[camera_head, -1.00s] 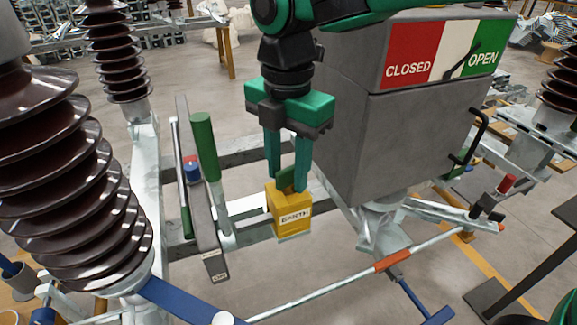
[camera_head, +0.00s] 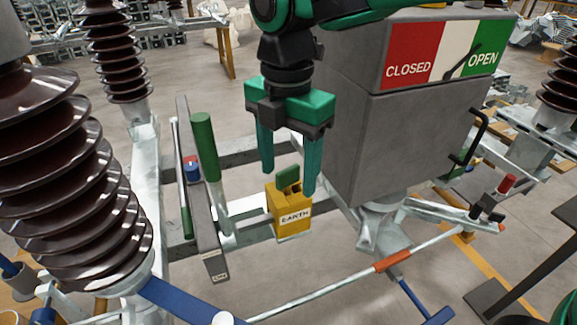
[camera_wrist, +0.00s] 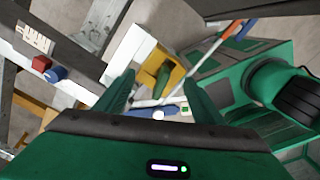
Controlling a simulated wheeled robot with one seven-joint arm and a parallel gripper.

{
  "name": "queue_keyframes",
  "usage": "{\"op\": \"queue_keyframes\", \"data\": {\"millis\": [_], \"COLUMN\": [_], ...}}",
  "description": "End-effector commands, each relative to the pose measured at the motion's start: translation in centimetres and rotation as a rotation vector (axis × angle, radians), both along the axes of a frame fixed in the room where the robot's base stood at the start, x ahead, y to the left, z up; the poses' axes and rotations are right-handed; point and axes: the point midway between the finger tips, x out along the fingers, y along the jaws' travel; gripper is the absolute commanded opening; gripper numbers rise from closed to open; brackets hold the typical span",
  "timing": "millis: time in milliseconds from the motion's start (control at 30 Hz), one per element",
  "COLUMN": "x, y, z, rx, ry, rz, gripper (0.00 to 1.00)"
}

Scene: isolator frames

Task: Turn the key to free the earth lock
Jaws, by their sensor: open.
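The yellow earth lock (camera_head: 289,215), marked EARTH, sits on the grey frame in the head view. Its green key (camera_head: 288,180) stands up from the top. My gripper (camera_head: 288,182) is open, pointing down, with one finger to each side of the key and neither visibly touching it. In the wrist view the green key (camera_wrist: 163,76) lies between and beyond the spread fingers (camera_wrist: 158,88), with the yellow lock (camera_wrist: 178,75) around it.
The grey box (camera_head: 400,140) with the CLOSED and OPEN sign stands close at the right. A green-handled lever (camera_head: 205,145) stands at the left, near a blue and red knob (camera_head: 192,170). Brown ribbed insulators (camera_head: 60,190) fill the far left.

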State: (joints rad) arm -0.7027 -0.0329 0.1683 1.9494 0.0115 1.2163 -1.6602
Motion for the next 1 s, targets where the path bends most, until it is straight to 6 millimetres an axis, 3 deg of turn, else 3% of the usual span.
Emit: {"op": "queue_keyframes", "data": {"millis": [533,700,1000], "x": [0.2,0.1,0.1], "y": [0.0,0.0,-0.1], "z": [8.8,10.1,10.4], "rx": [0.002,0.001,0.001], "ry": [0.000,0.000,0.001], "rz": [0.000,0.000,0.000], "gripper": [0.62,0.62,0.62]}}
